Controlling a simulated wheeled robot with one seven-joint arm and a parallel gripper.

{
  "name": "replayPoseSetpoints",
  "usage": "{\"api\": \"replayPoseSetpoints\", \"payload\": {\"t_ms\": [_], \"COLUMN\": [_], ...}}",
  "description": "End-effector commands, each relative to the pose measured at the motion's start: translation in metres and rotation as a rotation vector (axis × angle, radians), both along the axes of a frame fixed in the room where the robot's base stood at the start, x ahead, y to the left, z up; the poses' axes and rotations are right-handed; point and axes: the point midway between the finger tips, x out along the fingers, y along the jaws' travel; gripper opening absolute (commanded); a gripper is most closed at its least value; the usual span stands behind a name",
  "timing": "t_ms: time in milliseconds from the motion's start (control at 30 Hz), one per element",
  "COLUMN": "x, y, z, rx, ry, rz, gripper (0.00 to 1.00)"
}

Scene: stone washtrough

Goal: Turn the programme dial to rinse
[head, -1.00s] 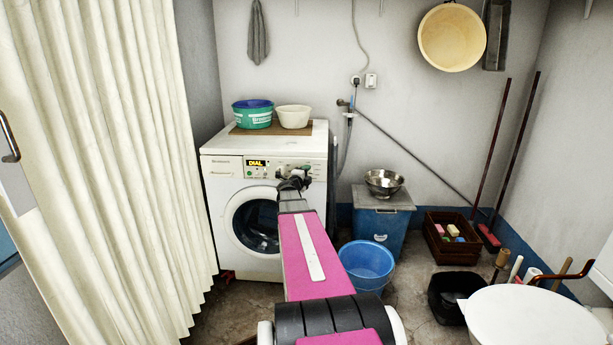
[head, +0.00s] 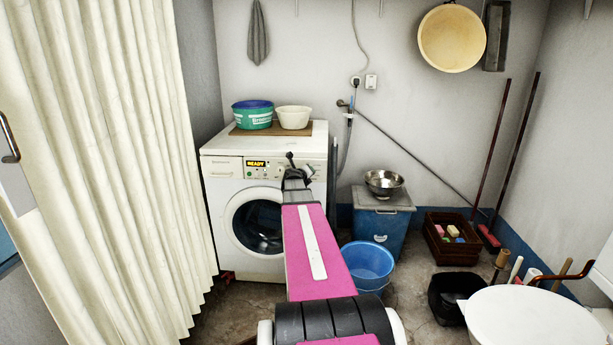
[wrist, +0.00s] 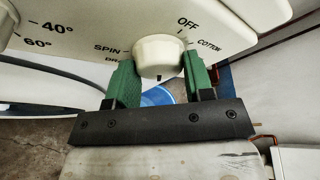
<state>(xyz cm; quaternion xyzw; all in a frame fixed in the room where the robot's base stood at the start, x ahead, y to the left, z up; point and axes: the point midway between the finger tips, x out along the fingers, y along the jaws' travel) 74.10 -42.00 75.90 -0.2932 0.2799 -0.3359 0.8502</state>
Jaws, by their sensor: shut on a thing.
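The white washing machine (head: 222,190) stands against the back wall, and its lit display (head: 256,164) reads READY. In the wrist view the round white programme dial (wrist: 158,55) sits on the panel, with OFF and COTTON printed to its upper right and SPIN to its left. A small dark mark shows on the dial's lower edge. My gripper (wrist: 162,72) has one green finger on each side of the dial and is shut on it. In the head view my gripper (head: 298,168) is at the panel's right part and hides the dial. No rinse label is readable.
A green tub (head: 252,119) and a cream bowl (head: 294,117) stand on the machine. A blue bucket (head: 367,264) and a lidded blue bin (head: 380,222) are to its right. A cream folding curtain (head: 110,150) closes the left side.

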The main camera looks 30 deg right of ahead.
Motion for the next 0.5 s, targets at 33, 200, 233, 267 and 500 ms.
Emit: {"api": "replayPoseSetpoints", "payload": {"t_ms": [33,200,233,267,500], "x": [0.0007,0.0004,0.0005,0.0005,0.0007], "y": [0.0011,0.0006,0.0006,0.0005,0.0007], "z": [0.0008,0.0006,0.0006,0.0008,0.0006], "rx": [0.024,0.094,0.102,0.11,0.148], "ry": [-0.019,-0.065,-0.071,-0.076,-0.102], "rz": [0.005,0.005,0.005,0.004,0.006], "gripper": [0.24,0.24,0.24,0.24,0.24]}}
